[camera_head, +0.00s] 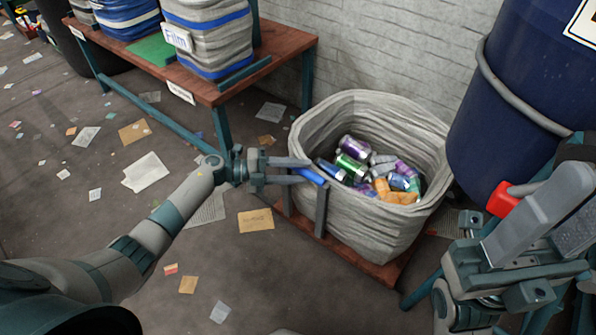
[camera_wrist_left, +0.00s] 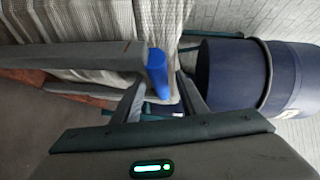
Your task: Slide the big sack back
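The big sack (camera_head: 375,232) is grey and ribbed, open at the top, and stands on a low red-brown wooden base (camera_head: 375,268) by the wall. Several crushed cans (camera_head: 352,150) lie in it. A blue grip (camera_head: 312,175) sits on a dark grey frame at its near left side. My left gripper (camera_head: 303,170) reaches it with its fingers apart. In the left wrist view the blue grip (camera_wrist_left: 158,72) shows between the fingertips, with gaps beside it. My right gripper (camera_head: 530,215) is at the right edge; its finger gap is not clear.
A dark blue barrel (camera_head: 510,105) stands right of the sack. A red handle (camera_head: 500,200) shows beside my right gripper. A red-brown table (camera_head: 215,90) with striped sacks is at the upper left. Scattered paper (camera_head: 145,172) lies on the open floor.

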